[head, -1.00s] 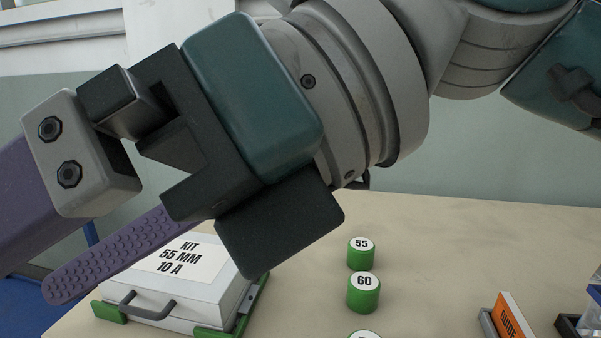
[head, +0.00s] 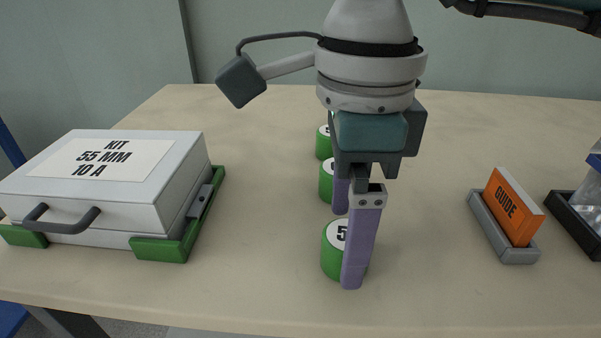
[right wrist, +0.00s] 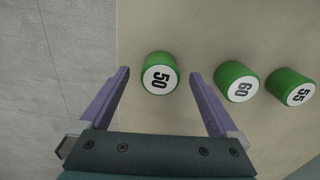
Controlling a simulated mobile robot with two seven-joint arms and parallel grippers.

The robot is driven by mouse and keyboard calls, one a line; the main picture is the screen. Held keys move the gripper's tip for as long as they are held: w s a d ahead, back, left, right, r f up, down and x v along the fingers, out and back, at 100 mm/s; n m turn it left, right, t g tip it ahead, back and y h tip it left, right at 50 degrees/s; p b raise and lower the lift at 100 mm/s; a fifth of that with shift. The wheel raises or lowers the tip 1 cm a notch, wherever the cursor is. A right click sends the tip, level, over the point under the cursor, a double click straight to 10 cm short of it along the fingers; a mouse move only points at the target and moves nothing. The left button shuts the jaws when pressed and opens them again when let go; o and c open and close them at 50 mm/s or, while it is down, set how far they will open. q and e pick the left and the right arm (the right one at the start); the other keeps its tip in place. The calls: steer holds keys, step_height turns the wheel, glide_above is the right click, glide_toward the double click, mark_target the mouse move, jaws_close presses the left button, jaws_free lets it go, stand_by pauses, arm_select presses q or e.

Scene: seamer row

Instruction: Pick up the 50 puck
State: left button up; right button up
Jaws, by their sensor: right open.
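The 50 puck (head: 332,256) is a green cylinder with a white top, upright near the table's front edge. In the head view its label is partly covered by my finger; in the right wrist view "50" on the puck (right wrist: 158,79) reads fully. My right gripper (head: 346,248) is open and points down over it. In the right wrist view, the purple fingertips of the gripper (right wrist: 159,75) lie on either side of the puck, with a gap on each side. My left gripper is not in view.
The 60 puck (right wrist: 238,83) and 55 puck (right wrist: 291,87) stand in a row behind it. A white kit case (head: 110,185) sits in green corner holders at left. An orange guide (head: 512,208) stands in a grey holder at right, beside a black tray (head: 574,226). The table between is clear.

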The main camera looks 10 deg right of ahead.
step_height(320, 180, down, 2)
steer(key=shift+f, duration=0.1)
steer(key=c, duration=1.5)
